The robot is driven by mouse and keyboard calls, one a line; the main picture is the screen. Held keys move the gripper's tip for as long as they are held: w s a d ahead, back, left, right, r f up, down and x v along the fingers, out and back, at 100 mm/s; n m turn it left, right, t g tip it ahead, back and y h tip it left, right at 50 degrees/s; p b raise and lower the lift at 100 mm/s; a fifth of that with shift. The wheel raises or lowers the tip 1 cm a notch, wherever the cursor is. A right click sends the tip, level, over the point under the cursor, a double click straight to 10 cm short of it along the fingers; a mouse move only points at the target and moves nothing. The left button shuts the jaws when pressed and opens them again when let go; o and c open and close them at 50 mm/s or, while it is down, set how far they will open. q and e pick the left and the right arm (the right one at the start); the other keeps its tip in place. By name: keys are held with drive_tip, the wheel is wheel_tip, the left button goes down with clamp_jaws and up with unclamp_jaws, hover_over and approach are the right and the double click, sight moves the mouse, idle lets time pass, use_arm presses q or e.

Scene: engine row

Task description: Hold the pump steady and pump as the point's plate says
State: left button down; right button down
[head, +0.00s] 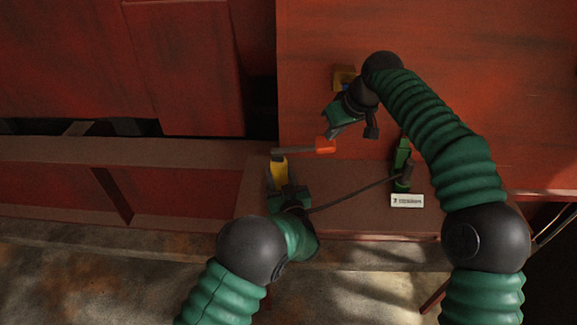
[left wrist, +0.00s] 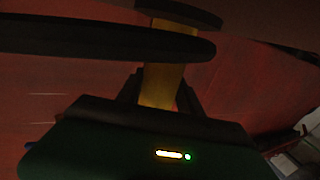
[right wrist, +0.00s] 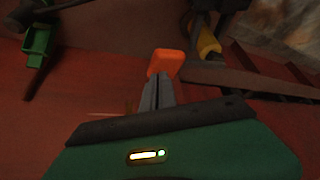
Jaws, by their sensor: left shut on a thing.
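My right gripper (head: 331,134) is at the orange grip. In the right wrist view its fingers (right wrist: 158,92) are together, with their tips at the orange grip (right wrist: 166,62); contact is unclear. A white plate (head: 407,201) lies at the right; its first sign looks like a 7, the rest is too small to read.
A green fitting (head: 402,155) stands on the ledge (head: 350,215) behind the plate. A dark hose (head: 355,193) runs from near it to the pump. A yellow block (head: 343,78) is partly hidden behind my right arm. A red wall rises behind.

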sight(333, 142)
idle(1.2)
drive_tip(key=shift+f, duration=0.1)
idle(0.9)
drive_tip(key=shift+f, duration=1.9)
drive_tip(key=shift+r, duration=1.95)
